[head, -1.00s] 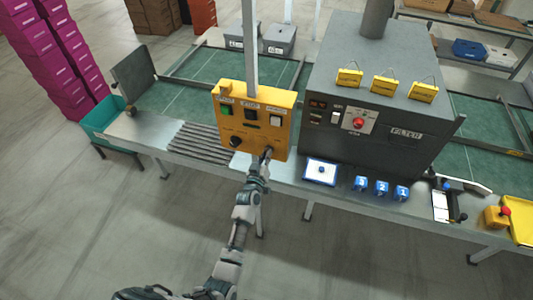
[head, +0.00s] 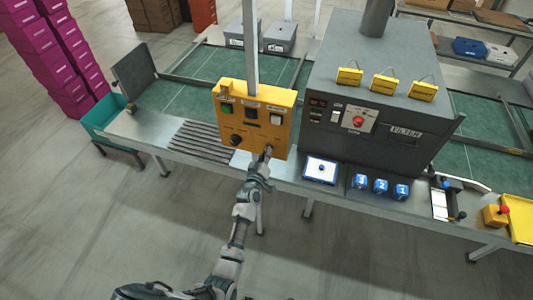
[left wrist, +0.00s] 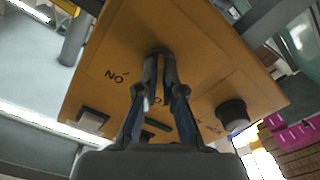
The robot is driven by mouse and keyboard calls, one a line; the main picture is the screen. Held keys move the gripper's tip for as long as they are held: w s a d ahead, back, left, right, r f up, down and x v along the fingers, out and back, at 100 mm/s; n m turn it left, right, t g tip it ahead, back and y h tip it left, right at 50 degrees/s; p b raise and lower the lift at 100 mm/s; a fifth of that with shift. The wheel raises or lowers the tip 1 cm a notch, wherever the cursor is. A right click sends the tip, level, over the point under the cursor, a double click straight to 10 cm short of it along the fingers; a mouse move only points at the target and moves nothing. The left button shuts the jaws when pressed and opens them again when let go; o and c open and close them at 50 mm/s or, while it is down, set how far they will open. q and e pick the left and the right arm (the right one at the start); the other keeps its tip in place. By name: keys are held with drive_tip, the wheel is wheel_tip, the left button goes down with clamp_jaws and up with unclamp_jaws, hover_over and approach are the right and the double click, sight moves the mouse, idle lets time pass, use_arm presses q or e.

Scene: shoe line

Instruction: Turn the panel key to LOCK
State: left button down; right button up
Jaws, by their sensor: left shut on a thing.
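The yellow control panel (head: 262,100) hangs on a grey post above the conveyor; it also fills much of the left wrist view (left wrist: 205,45). My left gripper (head: 267,151) is at the panel's lower right part. In the left wrist view my gripper (left wrist: 160,62) has its two fingers close together on a dark part at the panel face, where the panel key sits. The key itself is mostly hidden by the fingers, and its setting cannot be read. A black knob (head: 236,141) is at the panel's lower left; it also shows in the left wrist view (left wrist: 232,115). My right gripper is not in view.
A dark grey machine (head: 385,100) with a red button stands right of the panel. A blue-edged white pad (head: 321,171) and several blue numbered blocks (head: 381,187) lie along the front edge. Bare floor is in front.

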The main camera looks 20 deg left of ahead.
use_arm(q)
drive_tip(key=c, duration=1.3)
unclamp_jaws()
drive_tip(key=shift+d+f, duration=0.1)
drive_tip(key=shift+f, duration=0.3)
drive_tip(key=shift+w+r, duration=0.1)
drive_tip(key=s, duration=1.2)
